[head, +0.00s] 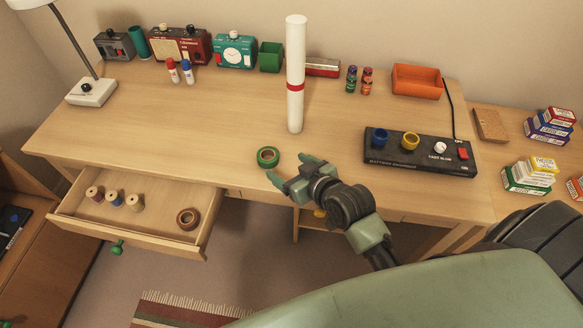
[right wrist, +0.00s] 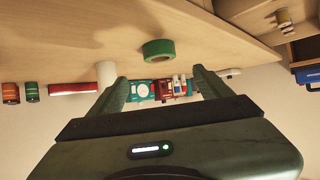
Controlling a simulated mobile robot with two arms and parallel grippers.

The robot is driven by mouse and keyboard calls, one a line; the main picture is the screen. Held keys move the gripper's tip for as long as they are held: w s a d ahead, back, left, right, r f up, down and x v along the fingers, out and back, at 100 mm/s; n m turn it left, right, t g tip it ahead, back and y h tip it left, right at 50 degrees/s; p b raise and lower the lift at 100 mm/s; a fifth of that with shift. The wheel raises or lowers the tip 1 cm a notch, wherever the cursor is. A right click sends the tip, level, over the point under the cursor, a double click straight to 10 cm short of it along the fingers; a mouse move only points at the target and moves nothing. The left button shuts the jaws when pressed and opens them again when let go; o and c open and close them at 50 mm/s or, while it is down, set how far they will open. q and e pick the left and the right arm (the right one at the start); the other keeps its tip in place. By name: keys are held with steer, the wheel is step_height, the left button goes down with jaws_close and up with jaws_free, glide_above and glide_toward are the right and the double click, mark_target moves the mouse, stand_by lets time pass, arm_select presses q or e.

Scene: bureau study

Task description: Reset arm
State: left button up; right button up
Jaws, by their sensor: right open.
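My right gripper (head: 290,171) reaches in from the lower right over the front edge of the desk (head: 230,120). Its two fingers are apart with nothing between them. A green tape roll (head: 268,157) lies on the desk just beyond the fingertips, apart from them. In the right wrist view the open fingers (right wrist: 160,76) show, with the green tape roll (right wrist: 158,50) past their tips. My left gripper is in neither view.
An open drawer (head: 70,210) holds spools and a brown tape roll (head: 188,218). A white tube (head: 296,60) stands upright on the desk. A control box (head: 385,150) with cups sits right of the gripper. Boxes and radios line the back. The desk's left middle is clear.

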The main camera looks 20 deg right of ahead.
steer(key=shift+s+d+r, duration=0.1)
steer(key=shift+s+r, duration=0.15)
steer(key=shift+s, duration=0.25)
